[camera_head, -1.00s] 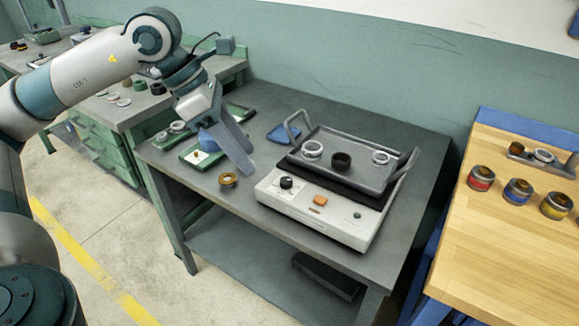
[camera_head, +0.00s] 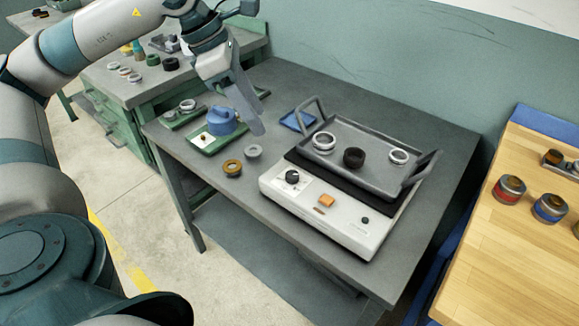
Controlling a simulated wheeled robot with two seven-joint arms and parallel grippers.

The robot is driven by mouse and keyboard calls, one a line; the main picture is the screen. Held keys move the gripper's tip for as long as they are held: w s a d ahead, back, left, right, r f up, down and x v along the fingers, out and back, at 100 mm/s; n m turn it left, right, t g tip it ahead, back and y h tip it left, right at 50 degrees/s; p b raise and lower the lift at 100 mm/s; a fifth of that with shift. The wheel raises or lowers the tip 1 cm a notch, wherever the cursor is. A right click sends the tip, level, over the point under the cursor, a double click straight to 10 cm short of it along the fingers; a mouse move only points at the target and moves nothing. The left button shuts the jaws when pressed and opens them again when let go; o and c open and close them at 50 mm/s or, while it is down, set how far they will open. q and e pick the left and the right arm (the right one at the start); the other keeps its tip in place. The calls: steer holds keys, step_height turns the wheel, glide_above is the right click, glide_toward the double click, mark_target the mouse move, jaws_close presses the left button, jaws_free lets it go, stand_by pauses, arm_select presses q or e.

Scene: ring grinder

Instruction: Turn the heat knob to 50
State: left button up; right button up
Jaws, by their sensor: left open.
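The heat knob (camera_head: 292,177) is a small black dial on the left of the front panel of a white heating unit (camera_head: 316,222). Its pointer is too small to read. An orange button (camera_head: 327,201) and a small dark button (camera_head: 365,220) sit to its right. A grey tray (camera_head: 362,170) with two handles rests on the unit's black plate. My left gripper (camera_head: 252,122) is open and empty, up and left of the knob and apart from it, over the grey table near a blue object. My right gripper is not in view.
A green tray with a blue piece (camera_head: 222,121) stands left of the unit. A brass ring (camera_head: 233,167) and a grey ring (camera_head: 253,151) lie on the table near the knob. The tray holds two light rings and a dark one. A wooden table (camera_head: 520,240) is at right.

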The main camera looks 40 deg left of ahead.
mark_target(292, 174)
arm_select(q)
steer(key=p+x, duration=0.1)
steer(key=x, duration=1.5)
steer(key=shift+d+f, duration=0.15)
steer(key=shift+f, duration=0.15)
steer(key=shift+w+d+f+p, duration=0.1)
steer(key=shift+w+f+p, duration=0.05)
steer(key=shift+f+p, duration=0.15)
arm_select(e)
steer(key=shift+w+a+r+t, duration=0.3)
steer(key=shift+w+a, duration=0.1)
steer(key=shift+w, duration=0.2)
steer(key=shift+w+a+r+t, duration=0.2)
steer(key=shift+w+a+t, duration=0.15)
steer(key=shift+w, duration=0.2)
